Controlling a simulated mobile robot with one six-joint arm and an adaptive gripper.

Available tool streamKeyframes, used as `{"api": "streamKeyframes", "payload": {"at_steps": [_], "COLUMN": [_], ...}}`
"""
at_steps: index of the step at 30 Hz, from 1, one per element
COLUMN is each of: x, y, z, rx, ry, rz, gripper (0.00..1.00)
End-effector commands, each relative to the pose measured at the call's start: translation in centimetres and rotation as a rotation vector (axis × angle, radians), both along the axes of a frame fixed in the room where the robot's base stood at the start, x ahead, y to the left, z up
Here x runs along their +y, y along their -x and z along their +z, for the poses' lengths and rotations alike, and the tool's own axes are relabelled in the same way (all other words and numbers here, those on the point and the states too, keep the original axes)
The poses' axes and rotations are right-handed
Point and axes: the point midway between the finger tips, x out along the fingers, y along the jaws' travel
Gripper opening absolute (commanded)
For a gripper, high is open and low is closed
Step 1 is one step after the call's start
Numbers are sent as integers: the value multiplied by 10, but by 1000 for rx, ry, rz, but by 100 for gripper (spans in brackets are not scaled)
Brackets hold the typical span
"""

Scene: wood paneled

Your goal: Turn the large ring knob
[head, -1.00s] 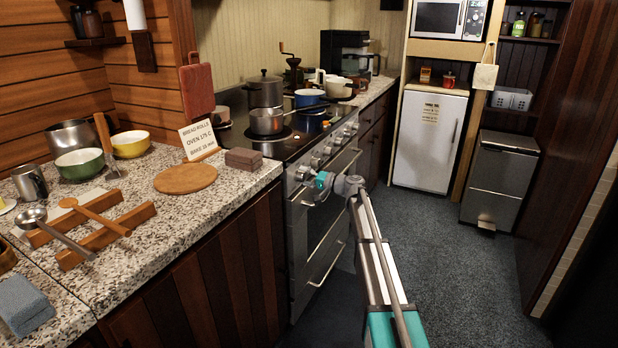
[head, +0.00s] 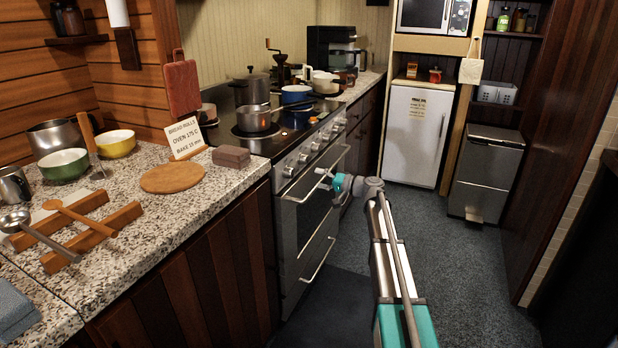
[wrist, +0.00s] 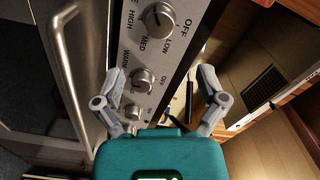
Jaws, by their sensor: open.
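The stove (head: 300,190) has a row of dark-centred, silvery knobs (head: 303,158) along its front panel. I cannot tell in the head view which one is the large ring knob. In the wrist view a big round knob (wrist: 158,20) is at the top, beside the words OFF, LOW, MED and HIGH. A second knob (wrist: 143,80) is lower, near the left fingertip, and a third (wrist: 133,112) is below it. My gripper (wrist: 161,76) is open, its fingers spread on both sides of the panel edge, with nothing held. In the head view my gripper (head: 324,179) is in front of the oven door.
The oven door handle (wrist: 67,65) runs along the left of the wrist view. Pots (head: 255,118) stand on the hob above the panel. The granite counter (head: 150,220) is at the left. The dark floor (head: 470,270) to the right is clear.

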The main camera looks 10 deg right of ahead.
Motion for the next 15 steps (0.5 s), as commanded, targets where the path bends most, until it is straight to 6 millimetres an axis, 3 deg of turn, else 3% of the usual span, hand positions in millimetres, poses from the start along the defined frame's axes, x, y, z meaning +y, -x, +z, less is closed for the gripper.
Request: {"api": "streamKeyframes", "payload": {"at_steps": [6, 15], "x": [-12, -13], "y": [9, 9], "z": [0, 0], "rx": [0, 0], "ry": [0, 0], "rz": [0, 0], "gripper": [91, 91]}}
